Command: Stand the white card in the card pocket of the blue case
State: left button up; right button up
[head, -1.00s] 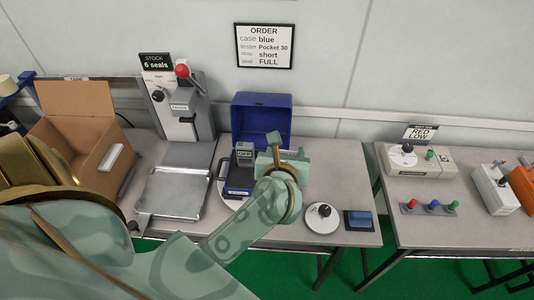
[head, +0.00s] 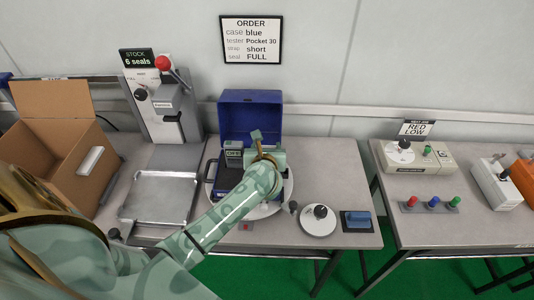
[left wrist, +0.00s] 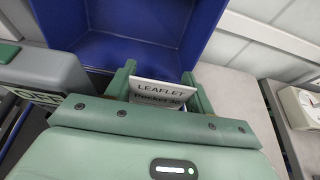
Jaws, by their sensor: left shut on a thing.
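The blue case (head: 250,115) stands open on a round white plate (head: 287,192), its lid raised at the back. A grey tester (head: 234,153) is at its left side; its end also shows in the left wrist view (left wrist: 40,70). My left gripper (head: 262,150) is over the case, right of the tester. In the left wrist view it is shut on the white card (left wrist: 160,92), which reads "LEAFLET Pocket 30" and stands up between the fingers in front of the blue lid. The card's lower part and the card pocket are hidden. My right gripper is out of view.
Left of the case are a metal tray (head: 128,210), a sealing press (head: 166,105) with a red-knobbed lever and a cardboard box (head: 60,150). To its right are a round dial (head: 318,228) and a blue block (head: 358,217). The order sign (head: 251,40) hangs behind.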

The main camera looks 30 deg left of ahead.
pick_arm(q)
jog(key=shift+f, duration=0.8)
jog(key=shift+r, duration=0.1)
jog(key=o, duration=0.6)
jog(key=shift+f, duration=0.2)
jog(key=o, duration=0.4)
jog(key=shift+r, duration=0.1)
